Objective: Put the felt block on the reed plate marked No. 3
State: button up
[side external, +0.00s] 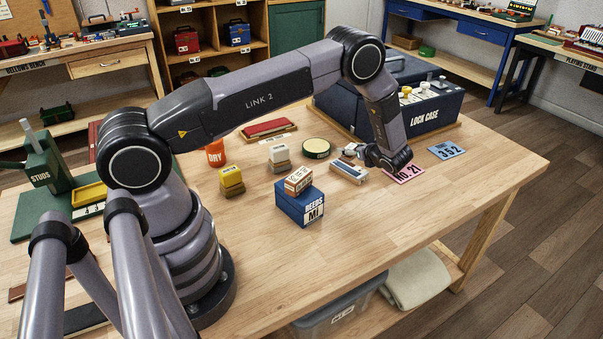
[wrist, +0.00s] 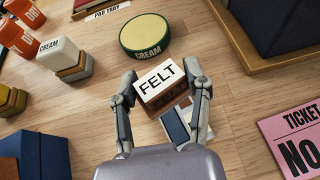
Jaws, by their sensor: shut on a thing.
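My gripper (wrist: 164,86) is shut on the felt block (wrist: 160,77), a small brown block with a white top lettered FELT, held between its two fingers in the wrist view.
A pink ticket (side external: 404,172) and a blue card (side external: 446,150) lie to the right. The LOCK CASE (side external: 428,117) stands behind. The front right table is clear.

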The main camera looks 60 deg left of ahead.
aim_at(350, 158)
jog(key=shift+w+f, duration=0.15)
jog(key=shift+f, duration=1.6)
jog(key=o, duration=1)
jog(key=shift+f, duration=0.1)
